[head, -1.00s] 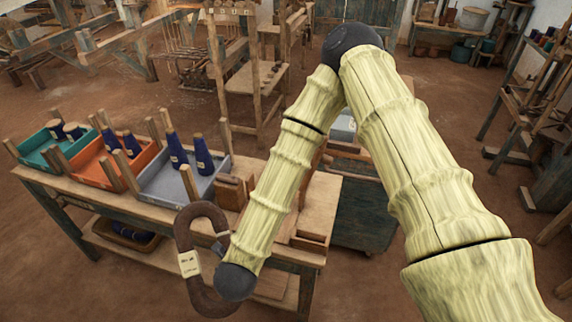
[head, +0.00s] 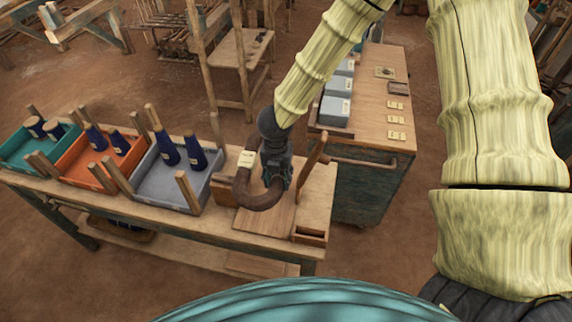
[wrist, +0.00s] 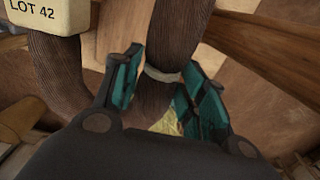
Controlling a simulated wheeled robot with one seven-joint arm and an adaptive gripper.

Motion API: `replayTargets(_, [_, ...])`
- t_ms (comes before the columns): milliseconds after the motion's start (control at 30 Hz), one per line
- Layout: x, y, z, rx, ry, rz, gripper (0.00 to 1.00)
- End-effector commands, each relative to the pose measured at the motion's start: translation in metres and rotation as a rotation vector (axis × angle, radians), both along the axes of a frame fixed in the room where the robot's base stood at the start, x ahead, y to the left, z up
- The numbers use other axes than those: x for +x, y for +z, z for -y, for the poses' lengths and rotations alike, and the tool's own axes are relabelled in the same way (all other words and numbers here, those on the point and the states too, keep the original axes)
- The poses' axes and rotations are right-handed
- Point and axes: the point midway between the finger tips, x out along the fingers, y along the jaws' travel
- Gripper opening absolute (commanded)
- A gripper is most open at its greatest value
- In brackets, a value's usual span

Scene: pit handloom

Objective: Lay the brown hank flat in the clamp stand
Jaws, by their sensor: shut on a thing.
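The brown hank (head: 262,202) is a thick twisted loop with a cream tag; the tag reads LOT 42 in the wrist view. My gripper (head: 275,180) is shut on one side of the loop. In the wrist view its teal fingers (wrist: 155,88) stand either side of the brown strand (wrist: 178,35), by a pale tie band. The hank hangs tilted over the right end of the bench, above a flat wooden board (head: 265,222), apparently part of the clamp stand. A tilted wooden paddle (head: 313,160) rises beside it. I cannot tell whether the hank touches the board.
Teal (head: 20,152), orange (head: 82,168) and grey (head: 150,182) trays with dark blue cones and wooden posts stand left on the bench. A small open wooden box (head: 310,236) sits at its right end. A cart (head: 372,120) with grey boxes stands behind right.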

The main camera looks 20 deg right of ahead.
Motion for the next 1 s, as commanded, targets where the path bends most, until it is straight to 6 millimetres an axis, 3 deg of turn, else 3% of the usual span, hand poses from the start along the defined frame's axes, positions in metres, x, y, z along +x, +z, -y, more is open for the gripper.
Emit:
replayTargets(300, [-0.001,-0.003,0.024,0.013,-0.060,-0.020,0.14])
replayTargets(1000, [-0.002,-0.040,0.025,0.011,-0.061,-0.019,0.14])
